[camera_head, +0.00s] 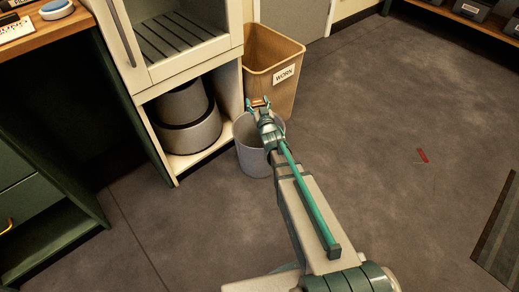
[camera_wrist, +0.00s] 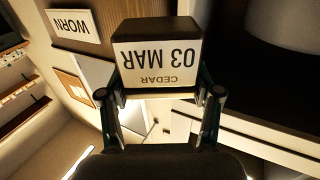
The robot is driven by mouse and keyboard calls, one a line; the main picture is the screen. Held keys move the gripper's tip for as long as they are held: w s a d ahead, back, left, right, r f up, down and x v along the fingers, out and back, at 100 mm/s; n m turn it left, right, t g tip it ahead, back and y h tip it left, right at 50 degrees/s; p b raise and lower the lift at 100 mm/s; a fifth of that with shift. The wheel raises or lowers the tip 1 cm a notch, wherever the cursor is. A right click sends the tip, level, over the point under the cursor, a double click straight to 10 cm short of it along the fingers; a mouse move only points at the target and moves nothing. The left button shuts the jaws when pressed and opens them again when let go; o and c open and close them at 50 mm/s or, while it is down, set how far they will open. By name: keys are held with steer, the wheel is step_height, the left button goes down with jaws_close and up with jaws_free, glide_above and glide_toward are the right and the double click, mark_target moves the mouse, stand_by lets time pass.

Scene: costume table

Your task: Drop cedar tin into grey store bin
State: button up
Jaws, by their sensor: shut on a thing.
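The cedar tin (camera_wrist: 158,32) is a small dark block with a white label reading CEDAR 03 MAR, upside down in the wrist view. My gripper (camera_wrist: 161,94) is shut on it, one finger at each side. In the head view my gripper (camera_head: 259,104) is over the far rim of a round grey bin (camera_head: 252,158) on the floor, with a small brownish bit of the tin (camera_head: 261,101) between its fingers. My arm hides part of the bin's opening and right side. I cannot tell the tin's exact height above the rim.
A tan bin labelled WORN (camera_head: 272,68) stands right behind the grey bin. A white cabinet (camera_head: 172,78) with round grey containers (camera_head: 190,130) on its low shelf is close on the left. Open floor (camera_head: 385,140) lies to the right, with a small red object (camera_head: 422,156).

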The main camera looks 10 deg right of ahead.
steer(key=shift+f+b, duration=1)
steer(key=shift+f, duration=1.4)
steer(key=o, duration=1.3)
steer(key=shift+c, duration=0.2)
step_height(320, 180, up, 10)
steer(key=shift+r, duration=0.1)
